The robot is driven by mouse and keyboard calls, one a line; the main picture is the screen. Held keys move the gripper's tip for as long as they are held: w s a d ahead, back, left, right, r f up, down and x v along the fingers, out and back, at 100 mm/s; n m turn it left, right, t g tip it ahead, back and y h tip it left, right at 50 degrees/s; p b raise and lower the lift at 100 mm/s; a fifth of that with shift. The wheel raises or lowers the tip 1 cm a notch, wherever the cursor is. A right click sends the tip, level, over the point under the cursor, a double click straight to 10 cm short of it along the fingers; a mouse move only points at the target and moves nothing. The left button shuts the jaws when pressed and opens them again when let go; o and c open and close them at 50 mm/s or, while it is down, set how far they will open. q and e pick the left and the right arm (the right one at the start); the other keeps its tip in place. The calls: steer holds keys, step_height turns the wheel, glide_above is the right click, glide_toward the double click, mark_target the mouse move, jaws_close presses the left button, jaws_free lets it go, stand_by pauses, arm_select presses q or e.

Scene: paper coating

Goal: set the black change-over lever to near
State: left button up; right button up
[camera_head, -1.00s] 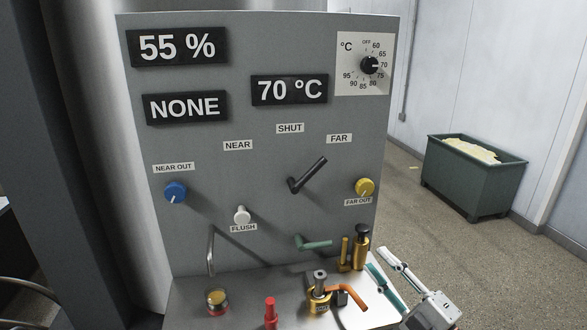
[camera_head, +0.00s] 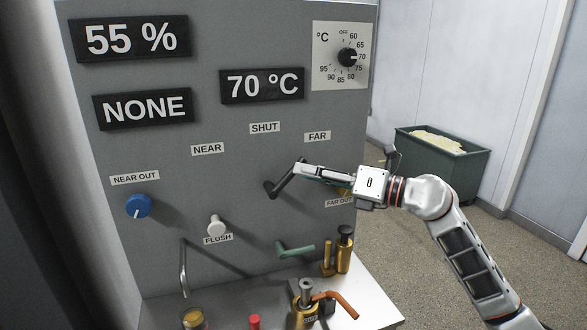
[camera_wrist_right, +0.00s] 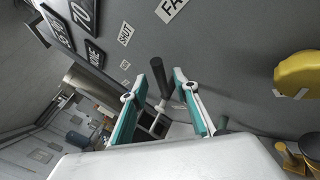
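The black change-over lever (camera_head: 281,184) is on the grey panel below the SHUT label (camera_head: 265,128). It tilts up and right toward the FAR label (camera_head: 317,137); the NEAR label (camera_head: 208,149) is to its left. My right gripper (camera_head: 303,167) reaches in from the right, its fingertips by the lever's upper end. In the right wrist view, the lever (camera_wrist_right: 158,76) shows between the two fingers, which stand apart with gaps on both sides. The right gripper is open; contact with the lever cannot be told. My left gripper is not in view.
The yellow FAR OUT knob (camera_wrist_right: 300,76) is close to the right gripper and partly hidden behind it in the head view. A white flush knob (camera_head: 216,224), blue knob (camera_head: 138,206) and green lever (camera_head: 296,249) sit around. An orange-handled valve (camera_head: 337,302) stands on the shelf below.

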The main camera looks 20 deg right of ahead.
steer(key=shift+x, duration=1.95)
jaws_close()
